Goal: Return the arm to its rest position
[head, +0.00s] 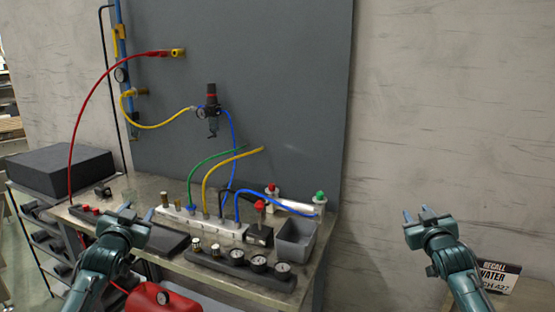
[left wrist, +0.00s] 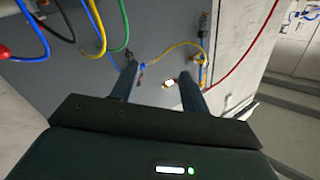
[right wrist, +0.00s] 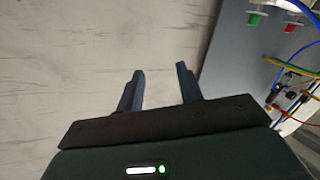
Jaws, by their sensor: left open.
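My left gripper (head: 138,214) is over the left part of the workbench, in front of the grey panel. Its fingers are apart with nothing between them, as the left wrist view (left wrist: 158,90) also shows. My right gripper (head: 423,217) is to the right of the bench, in front of the bare wall. Its fingers are apart and empty in the right wrist view (right wrist: 160,88).
The workbench (head: 312,270) carries a white manifold (head: 215,226), a dark gauge block (head: 232,270), a grey bin (head: 296,238) and hoses. A red tank (head: 148,300) sits low by my left arm. A sign (head: 497,275) stands at lower right.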

